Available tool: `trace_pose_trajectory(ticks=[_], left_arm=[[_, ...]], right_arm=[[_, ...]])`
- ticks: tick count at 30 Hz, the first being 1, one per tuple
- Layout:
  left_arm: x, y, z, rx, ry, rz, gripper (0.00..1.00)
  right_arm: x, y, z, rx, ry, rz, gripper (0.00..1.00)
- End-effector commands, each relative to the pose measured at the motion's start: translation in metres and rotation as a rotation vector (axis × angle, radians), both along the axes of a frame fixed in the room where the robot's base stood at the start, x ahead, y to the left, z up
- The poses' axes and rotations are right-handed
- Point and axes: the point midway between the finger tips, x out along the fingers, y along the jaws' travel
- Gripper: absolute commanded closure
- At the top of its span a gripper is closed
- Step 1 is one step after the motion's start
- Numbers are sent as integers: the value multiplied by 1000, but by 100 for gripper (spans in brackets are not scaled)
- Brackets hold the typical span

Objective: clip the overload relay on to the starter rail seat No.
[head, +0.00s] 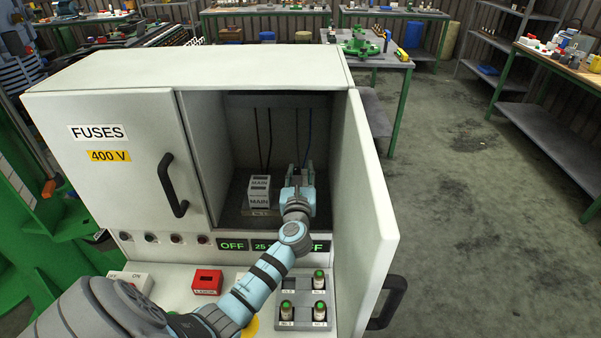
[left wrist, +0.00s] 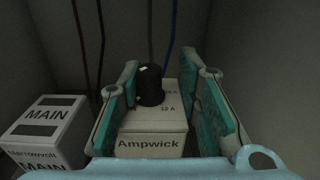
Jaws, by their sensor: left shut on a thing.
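My left gripper (head: 301,172) reaches into the open right bay of the cabinet. In the left wrist view its two teal-padded fingers (left wrist: 160,105) stand on either side of a pale box labelled "Ampwick" (left wrist: 152,143) with a black knob (left wrist: 150,85) on top, and they are shut on it. This box looks like the overload relay. To its left stands a white block marked MAIN (head: 259,192), also in the left wrist view (left wrist: 47,128). The seat under the held box is hidden by the gripper and the box. My right gripper is not in view.
The cabinet's open door (head: 362,215) stands close on the right of my arm. The closed FUSES door (head: 120,160) is on the left. Coloured wires (head: 268,140) hang behind the blocks.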

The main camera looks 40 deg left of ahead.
Motion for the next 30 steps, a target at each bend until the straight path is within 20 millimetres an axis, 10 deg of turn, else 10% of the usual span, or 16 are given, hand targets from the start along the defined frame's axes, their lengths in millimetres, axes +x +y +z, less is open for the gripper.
trace_pose_trajectory(ticks=[22,23,30], left_arm=[[0,0,-19,1,-2,0,100],[0,0,-19,1,-2,-1,67],[0,0,-18,1,-1,0,45]], right_arm=[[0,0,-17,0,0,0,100],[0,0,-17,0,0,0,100],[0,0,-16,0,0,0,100]])
